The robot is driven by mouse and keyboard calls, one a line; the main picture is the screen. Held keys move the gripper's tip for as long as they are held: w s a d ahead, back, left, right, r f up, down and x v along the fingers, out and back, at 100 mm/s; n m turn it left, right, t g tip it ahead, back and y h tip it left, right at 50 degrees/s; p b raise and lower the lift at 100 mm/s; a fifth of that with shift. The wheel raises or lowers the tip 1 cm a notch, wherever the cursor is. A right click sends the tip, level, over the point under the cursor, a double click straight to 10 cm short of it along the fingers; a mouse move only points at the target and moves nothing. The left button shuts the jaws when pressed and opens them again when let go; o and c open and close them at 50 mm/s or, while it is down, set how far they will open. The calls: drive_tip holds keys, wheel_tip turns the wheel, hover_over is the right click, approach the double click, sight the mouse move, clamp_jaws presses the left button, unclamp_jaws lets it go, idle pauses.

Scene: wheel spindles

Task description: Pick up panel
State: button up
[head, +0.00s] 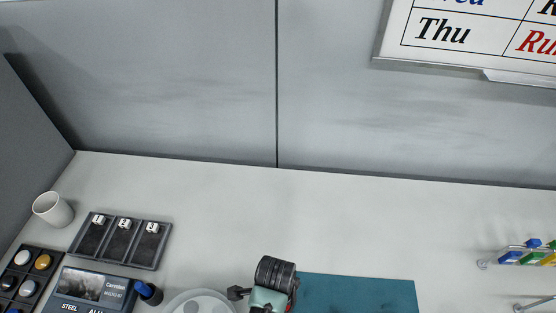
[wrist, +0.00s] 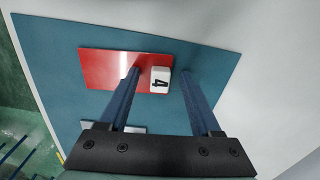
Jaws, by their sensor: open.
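A flat red panel (wrist: 105,66) lies on a teal mat (wrist: 60,45) in the wrist view. A white block marked 4 (wrist: 160,80) is at its right part. My gripper (wrist: 158,72) is open over the panel, its two blue fingers on either side of the white block. The left finger overlaps the red surface, and the right finger is just past the panel's right edge. I cannot tell how high the fingertips are above it. In the head view the mat (head: 360,294) shows at the bottom, and the red panel is not seen there.
A black tray with slots marked 1, 2 and 3 (head: 120,262) stands at the left, near a white cup (head: 53,209). A round grey dish (head: 185,304) is left of my arm. A rack with coloured pieces (head: 525,255) stands at the right. The table behind the mat is clear.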

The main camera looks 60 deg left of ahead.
clamp_jaws()
idle(0.4)
